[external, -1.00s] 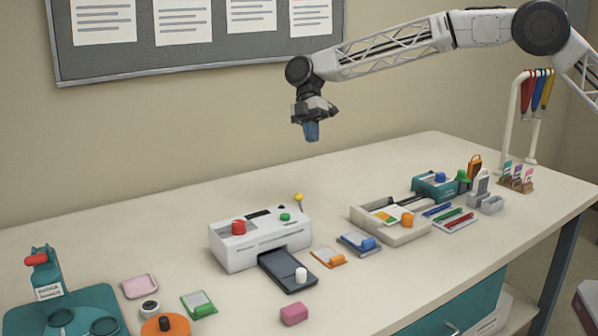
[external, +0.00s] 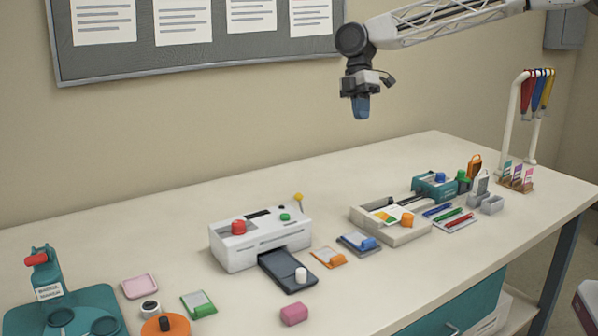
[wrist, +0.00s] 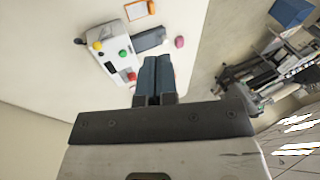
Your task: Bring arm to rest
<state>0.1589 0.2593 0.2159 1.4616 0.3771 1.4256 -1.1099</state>
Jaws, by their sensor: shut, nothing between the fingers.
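My gripper (external: 362,107) hangs high above the back of the table, pointing down, with its blue fingers together and nothing between them. In the wrist view my gripper (wrist: 155,72) shows its two blue fingers side by side, touching. The white laminator (external: 260,240) stands on the table below and to the left of my gripper, well apart from it. The laminator also shows in the wrist view (wrist: 111,50), beyond the fingertips.
The table (external: 180,225) carries a teal badge press (external: 70,310) at left, a beige tray (external: 405,232) at centre right, and a white rack (external: 515,115) with hanging coloured lanyards at far right. A pinboard (external: 200,45) is on the wall behind. The air around my gripper is clear.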

